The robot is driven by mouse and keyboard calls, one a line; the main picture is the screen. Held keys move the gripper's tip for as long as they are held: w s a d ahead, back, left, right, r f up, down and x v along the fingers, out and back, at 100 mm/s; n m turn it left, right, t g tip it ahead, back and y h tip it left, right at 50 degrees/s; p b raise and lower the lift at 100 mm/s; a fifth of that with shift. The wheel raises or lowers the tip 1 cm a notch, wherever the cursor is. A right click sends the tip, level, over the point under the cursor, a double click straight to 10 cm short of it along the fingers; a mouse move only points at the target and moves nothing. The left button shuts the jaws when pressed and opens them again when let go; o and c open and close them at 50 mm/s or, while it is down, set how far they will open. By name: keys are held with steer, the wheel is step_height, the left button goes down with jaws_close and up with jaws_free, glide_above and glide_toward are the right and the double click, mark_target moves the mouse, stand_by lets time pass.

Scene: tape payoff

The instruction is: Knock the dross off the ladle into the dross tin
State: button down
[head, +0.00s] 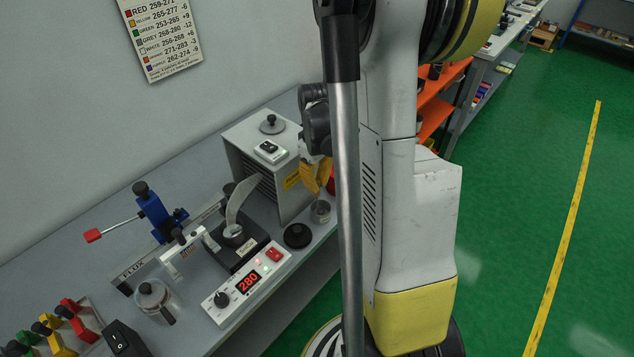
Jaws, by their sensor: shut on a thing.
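My gripper (311,156) is in the head view, beside the grey box and partly hidden behind my own arm. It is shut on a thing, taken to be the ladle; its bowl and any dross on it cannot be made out. The solder pot (232,240) sits on a dark base left of the tin.
A grey vented box (262,165) stands close behind the tin. A black round lid (297,236) lies left of the tin. A controller (247,284) reads 280. A blue stand with a red-handled lever (155,212) and a glass jar (155,300) are further left.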

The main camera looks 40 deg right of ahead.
steer(key=shift+f+b, duration=0.65)
steer(key=shift+f, duration=0.1)
stand_by(0.4)
steer(key=shift+r, duration=0.15)
